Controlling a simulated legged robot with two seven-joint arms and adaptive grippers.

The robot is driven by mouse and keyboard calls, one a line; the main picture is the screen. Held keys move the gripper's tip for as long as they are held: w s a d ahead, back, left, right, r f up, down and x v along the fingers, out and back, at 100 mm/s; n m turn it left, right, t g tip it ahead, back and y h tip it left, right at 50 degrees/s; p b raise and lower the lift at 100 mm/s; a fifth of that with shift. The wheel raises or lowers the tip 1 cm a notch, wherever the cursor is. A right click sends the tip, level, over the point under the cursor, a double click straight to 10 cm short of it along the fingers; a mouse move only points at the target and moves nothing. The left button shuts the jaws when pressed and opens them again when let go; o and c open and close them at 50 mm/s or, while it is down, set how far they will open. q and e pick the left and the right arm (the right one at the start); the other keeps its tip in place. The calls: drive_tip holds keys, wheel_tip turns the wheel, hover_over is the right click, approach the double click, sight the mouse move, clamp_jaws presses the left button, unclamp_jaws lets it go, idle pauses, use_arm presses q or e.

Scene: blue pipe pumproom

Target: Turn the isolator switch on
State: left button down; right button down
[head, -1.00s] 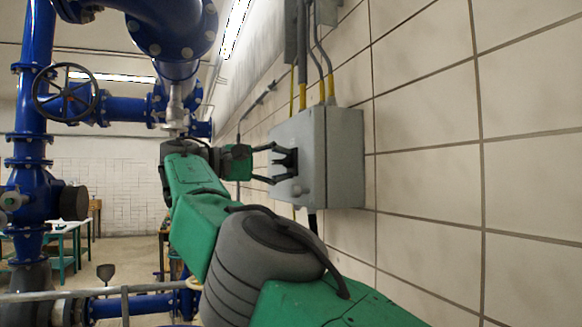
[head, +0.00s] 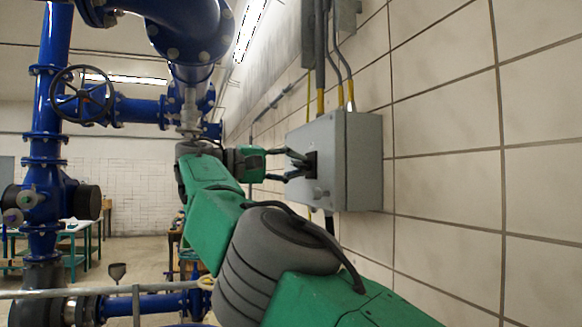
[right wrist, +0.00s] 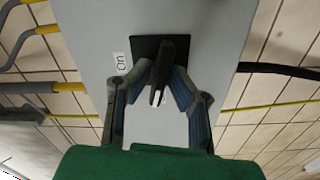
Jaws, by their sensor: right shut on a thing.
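The isolator switch is a grey box (head: 355,160) on the tiled wall, right of centre in the head view. Its black handle (right wrist: 163,66) stands out from a black square plate on the box's face in the right wrist view. An "On" label (right wrist: 121,62) is left of the plate there. My right gripper (right wrist: 162,82) is shut on the handle, one finger on each side. In the head view the right gripper (head: 302,166) reaches the box's front face, and the fingers partly hide the handle. My left gripper is not in view.
Grey and yellow conduits (head: 320,70) run into the top of the box. Large blue pipes (head: 48,120) with a black handwheel (head: 82,94) stand at the left. A grey rail (head: 130,290) crosses the lower left. The wall lies close on the right.

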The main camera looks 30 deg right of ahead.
drive_tip(key=m, duration=0.3)
drive_tip(key=shift+d+m, duration=0.1)
drive_tip(key=shift+m, duration=0.3)
drive_tip(key=m, duration=0.3)
drive_tip(key=shift+m, duration=0.3)
drive_tip(key=m, duration=0.4)
drive_tip(key=shift+f+m, duration=0.15)
drive_tip(key=shift+m, duration=1.75)
drive_tip(key=c, duration=1.6)
unclamp_jaws()
drive_tip(key=shift+w+d, duration=0.2)
drive_tip(key=shift+d, duration=0.1)
drive_tip(key=shift+s, duration=0.1)
drive_tip(key=shift+s+a, duration=0.1)
drive_tip(key=shift+s, duration=0.05)
